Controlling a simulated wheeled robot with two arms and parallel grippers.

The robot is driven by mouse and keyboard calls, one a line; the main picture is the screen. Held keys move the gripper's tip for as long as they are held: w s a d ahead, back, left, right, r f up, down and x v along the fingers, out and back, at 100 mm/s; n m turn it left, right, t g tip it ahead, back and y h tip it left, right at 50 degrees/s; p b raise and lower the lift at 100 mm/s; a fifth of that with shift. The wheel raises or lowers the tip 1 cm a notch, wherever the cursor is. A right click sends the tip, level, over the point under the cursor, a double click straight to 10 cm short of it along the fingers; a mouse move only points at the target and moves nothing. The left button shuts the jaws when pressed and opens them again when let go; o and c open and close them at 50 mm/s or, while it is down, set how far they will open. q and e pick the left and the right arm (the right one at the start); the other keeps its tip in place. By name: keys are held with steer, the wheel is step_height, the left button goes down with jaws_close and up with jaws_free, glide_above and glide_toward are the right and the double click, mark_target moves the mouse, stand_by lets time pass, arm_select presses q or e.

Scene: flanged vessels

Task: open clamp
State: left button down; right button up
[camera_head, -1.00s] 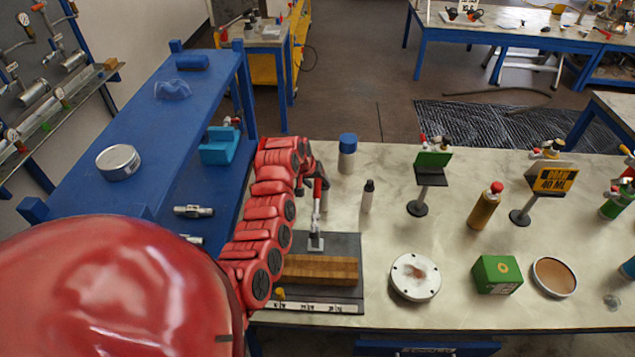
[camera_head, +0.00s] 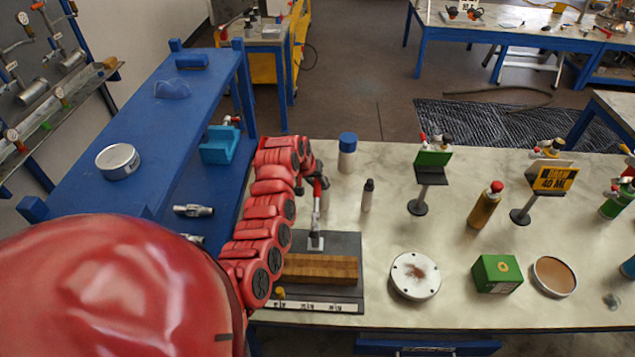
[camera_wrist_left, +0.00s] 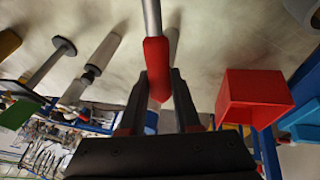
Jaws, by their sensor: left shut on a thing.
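The clamp (camera_head: 316,240) stands on a dark base plate (camera_head: 347,245) behind a wooden block (camera_head: 320,268). Its metal lever stands roughly upright and has a red handle. My left gripper (camera_head: 318,184) is at the top of the lever, partly hidden by my red arm. In the left wrist view, the red handle (camera_wrist_left: 156,60) lies between the two dark fingers of my left gripper (camera_wrist_left: 159,80), which is shut on it. The metal rod of the lever runs up out of that view. My right gripper is not in view.
A blue-capped bottle (camera_head: 347,155) and a small dark-capped bottle (camera_head: 367,196) stand behind and right of the clamp. A round white flange (camera_head: 415,275) and a green box (camera_head: 497,274) lie to the right. A blue shelf (camera_head: 150,130) is on the left.

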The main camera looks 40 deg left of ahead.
mark_target(317, 188)
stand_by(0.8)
arm_select(q)
steer(key=f+g+b, duration=0.1)
steer(key=b, duration=0.3)
steer(key=f+g+h+b, duration=0.1)
steer(key=f+b, duration=0.1)
steer(key=b, duration=0.1)
steer(key=shift+w+a+f+b, duration=0.1)
steer(key=shift+w+a+b, duration=0.1)
steer(key=shift+b, duration=0.15)
steer(key=shift+g+b, duration=0.3)
steer(key=shift+r, duration=0.2)
steer(key=c, duration=0.6)
jaws_free()
steer(key=shift+r, duration=0.1)
